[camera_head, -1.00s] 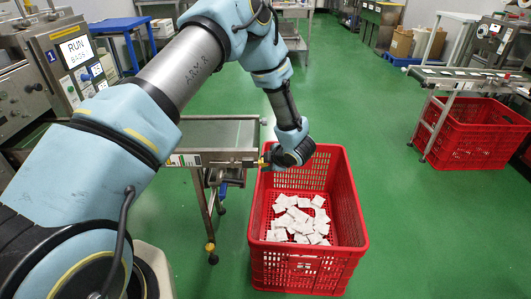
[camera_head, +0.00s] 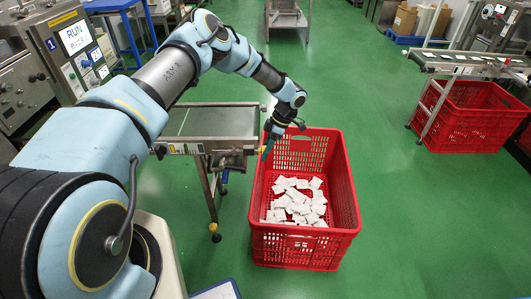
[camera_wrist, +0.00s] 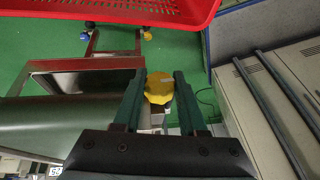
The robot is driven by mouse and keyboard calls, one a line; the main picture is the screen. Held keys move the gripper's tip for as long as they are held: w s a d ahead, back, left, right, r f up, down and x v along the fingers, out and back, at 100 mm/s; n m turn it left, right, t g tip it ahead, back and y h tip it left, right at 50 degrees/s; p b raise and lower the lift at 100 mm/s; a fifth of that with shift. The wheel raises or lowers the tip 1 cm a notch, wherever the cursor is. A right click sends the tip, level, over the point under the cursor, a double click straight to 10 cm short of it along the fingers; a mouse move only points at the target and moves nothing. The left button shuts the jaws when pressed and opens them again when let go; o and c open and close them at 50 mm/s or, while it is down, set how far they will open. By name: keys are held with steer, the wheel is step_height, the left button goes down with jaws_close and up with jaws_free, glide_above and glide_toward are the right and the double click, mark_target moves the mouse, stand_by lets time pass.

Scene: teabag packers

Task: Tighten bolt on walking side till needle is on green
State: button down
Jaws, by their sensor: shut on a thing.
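A yellow bolt head (camera_wrist: 159,84) sits between the two dark green fingers of my gripper (camera_wrist: 159,76) in the wrist view, and the fingers are shut on it. In the head view my gripper (camera_head: 267,147) points down at the right end of the conveyor (camera_head: 222,120), beside the red crate. The bolt is mostly hidden there by the fingers. A small marked strip (camera_head: 186,148) lies on the conveyor's near side, but it is too small to read. I cannot make out the needle or a green zone.
A red crate (camera_head: 305,243) with white teabag packets (camera_head: 298,203) stands on the floor right of the conveyor; its rim also shows in the wrist view (camera_wrist: 120,10). A control panel (camera_head: 78,58) stands at left. Another red crate (camera_head: 470,125) is far right. Green floor between is clear.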

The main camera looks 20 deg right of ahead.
steer(key=shift+g+y+b, duration=0.3)
steer(key=shift+g+b, duration=0.15)
steer(key=shift+g, duration=0.05)
steer(key=shift+c, duration=2.3)
jaws_free()
steer(key=b+v, duration=0.2)
steer(key=v, duration=0.8)
steer(key=shift+r, duration=0.4)
steer(key=shift+d, duration=0.15)
